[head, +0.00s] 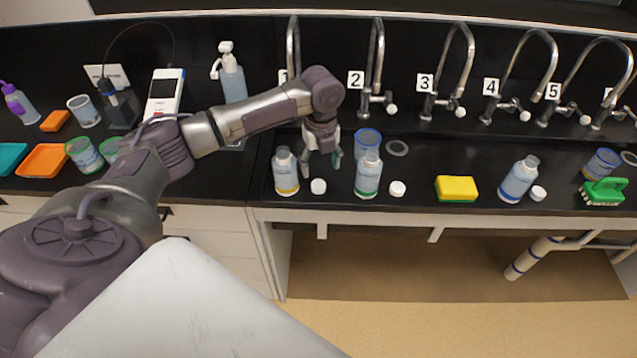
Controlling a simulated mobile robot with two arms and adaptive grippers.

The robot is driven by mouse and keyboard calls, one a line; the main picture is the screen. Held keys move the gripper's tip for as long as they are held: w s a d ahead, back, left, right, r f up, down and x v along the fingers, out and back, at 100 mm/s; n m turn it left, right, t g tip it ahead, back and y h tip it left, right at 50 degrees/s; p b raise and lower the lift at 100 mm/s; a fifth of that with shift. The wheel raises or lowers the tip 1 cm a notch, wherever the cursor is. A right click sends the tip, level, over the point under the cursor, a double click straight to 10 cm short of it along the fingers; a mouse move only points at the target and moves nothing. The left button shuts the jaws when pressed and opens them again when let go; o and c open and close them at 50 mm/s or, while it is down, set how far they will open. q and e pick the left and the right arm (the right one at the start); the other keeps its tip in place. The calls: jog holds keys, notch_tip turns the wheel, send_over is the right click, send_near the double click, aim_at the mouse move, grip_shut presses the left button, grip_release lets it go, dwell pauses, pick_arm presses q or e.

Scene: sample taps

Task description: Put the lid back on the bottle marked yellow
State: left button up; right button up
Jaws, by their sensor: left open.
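The bottle marked yellow (286,171) stands upright and without a lid on the black bench, with a yellow band near its base. A white lid (318,186) lies on the bench just to its right. My left gripper (323,162) points down, open, behind and above this lid and to the right of the bottle's neck. Nothing shows between its fingers, and the lid looks clear of them. My right gripper is not in view.
A green-banded bottle (368,173) and its white lid (397,188) stand to the right, with a blue-rimmed cup (366,141) behind. Farther right are a yellow sponge (456,188), a blue-banded bottle (518,181) and a green brush (604,191). Numbered taps (462,70) line the back.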

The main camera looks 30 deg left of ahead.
aim_at(318, 183)
pick_arm(q)
jog(key=shift+f, duration=0.1)
jog(key=shift+s+f, duration=0.1)
jog(key=shift+f, duration=0.15)
jog(key=f, duration=0.1)
jog(key=f+p, duration=0.2)
jog(key=shift+s+a+f, duration=0.15)
jog(key=shift+s+f, duration=0.1)
jog(key=shift+f, duration=0.6)
jog(key=c, duration=0.8)
